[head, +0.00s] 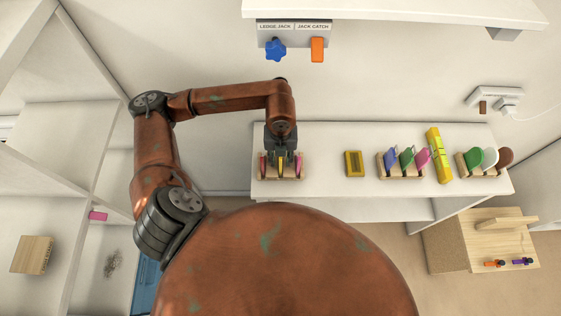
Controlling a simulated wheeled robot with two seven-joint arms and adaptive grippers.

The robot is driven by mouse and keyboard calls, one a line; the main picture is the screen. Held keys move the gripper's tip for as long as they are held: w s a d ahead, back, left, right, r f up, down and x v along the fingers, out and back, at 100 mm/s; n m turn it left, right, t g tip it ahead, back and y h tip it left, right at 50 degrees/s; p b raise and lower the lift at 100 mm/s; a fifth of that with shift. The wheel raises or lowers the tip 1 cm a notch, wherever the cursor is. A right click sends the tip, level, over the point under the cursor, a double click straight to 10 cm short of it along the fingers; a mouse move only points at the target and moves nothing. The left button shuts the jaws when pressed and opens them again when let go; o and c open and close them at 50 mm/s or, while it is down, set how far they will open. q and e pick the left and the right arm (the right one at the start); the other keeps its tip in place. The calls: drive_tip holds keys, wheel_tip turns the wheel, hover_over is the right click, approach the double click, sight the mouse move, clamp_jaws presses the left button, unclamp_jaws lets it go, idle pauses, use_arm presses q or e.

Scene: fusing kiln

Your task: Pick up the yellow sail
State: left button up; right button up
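The yellow sail (280,170) stands in the middle of a small wooden rack (278,178) at the left end of the white shelf. A pink sail (263,166) stands to its left and another pink sail (299,166) to its right, in the same rack. My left gripper (282,159) points down over the rack, with its fingertips at the yellow sail. The gripper hides the sail's upper part. I cannot tell whether the fingers are closed on it. My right gripper is not in view.
On the shelf (325,160) to the right stand a yellow frame (354,164), a rack with blue, green and pink pieces (400,172), a yellow bar (439,155) and another rack (483,170). A blue knob (275,49) and orange catch (318,49) are on the wall above.

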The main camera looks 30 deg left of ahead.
use_arm(q)
drive_tip(key=shift+f, duration=0.35)
drive_tip(key=shift+c, duration=0.3)
clamp_jaws()
